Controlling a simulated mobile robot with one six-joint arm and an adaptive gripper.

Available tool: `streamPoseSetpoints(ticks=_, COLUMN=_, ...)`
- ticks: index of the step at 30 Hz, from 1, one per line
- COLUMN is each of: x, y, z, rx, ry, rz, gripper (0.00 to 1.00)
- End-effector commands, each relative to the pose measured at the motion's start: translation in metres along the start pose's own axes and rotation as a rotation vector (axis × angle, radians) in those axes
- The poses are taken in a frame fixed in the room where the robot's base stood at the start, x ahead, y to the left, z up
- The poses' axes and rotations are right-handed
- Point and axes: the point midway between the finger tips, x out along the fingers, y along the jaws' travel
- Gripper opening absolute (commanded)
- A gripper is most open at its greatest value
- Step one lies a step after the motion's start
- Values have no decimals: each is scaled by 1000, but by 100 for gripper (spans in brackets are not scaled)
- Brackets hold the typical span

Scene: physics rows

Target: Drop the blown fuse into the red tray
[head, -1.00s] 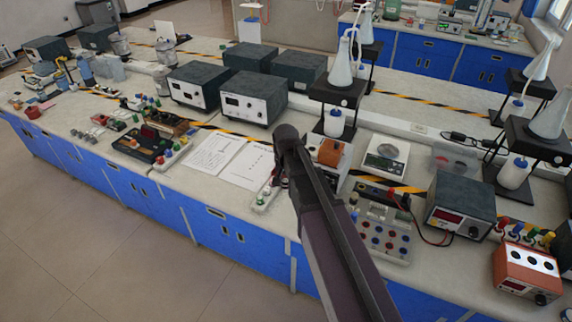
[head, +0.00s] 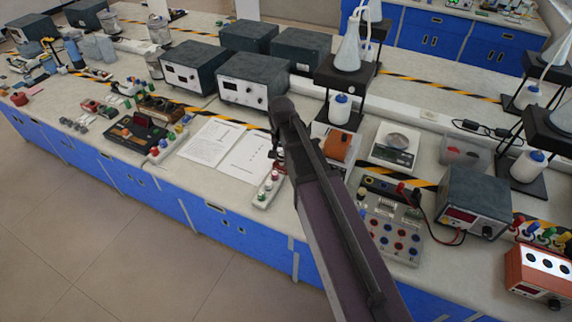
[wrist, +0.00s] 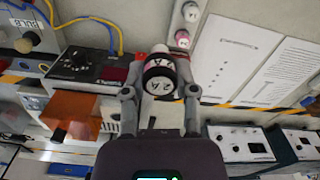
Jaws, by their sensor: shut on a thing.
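In the wrist view my gripper (wrist: 160,92) is shut on a short cylinder, the fuse (wrist: 161,70), with a pale end, a pink band, a dark ring and a "2 A" label facing the camera. It is held above the bench. In the head view my arm crosses the middle and mostly hides the gripper and the fuse. I cannot make out a red tray for certain. A small red object (head: 19,98) lies at the far left of the bench, too small to identify.
Below the arm lie a strip with coloured knobs (head: 268,189) and white papers (head: 210,140). Grey power supplies (head: 253,80) stand behind them. A scale (head: 395,145), a clear bin (head: 465,152), a terminal board (head: 391,228) and a red-orange meter (head: 541,274) are to the right.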

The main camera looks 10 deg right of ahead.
Motion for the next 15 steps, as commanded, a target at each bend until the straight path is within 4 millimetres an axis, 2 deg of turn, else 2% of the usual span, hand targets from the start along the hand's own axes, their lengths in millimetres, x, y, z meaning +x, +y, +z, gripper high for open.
streamPoseSetpoints(ticks=10, x=2, y=5, z=-8, rx=10, ry=0, rz=0, gripper=1)
streamPoseSetpoints(ticks=15, x=10, y=3, z=-26, rx=11, ry=0, rz=0, gripper=1)
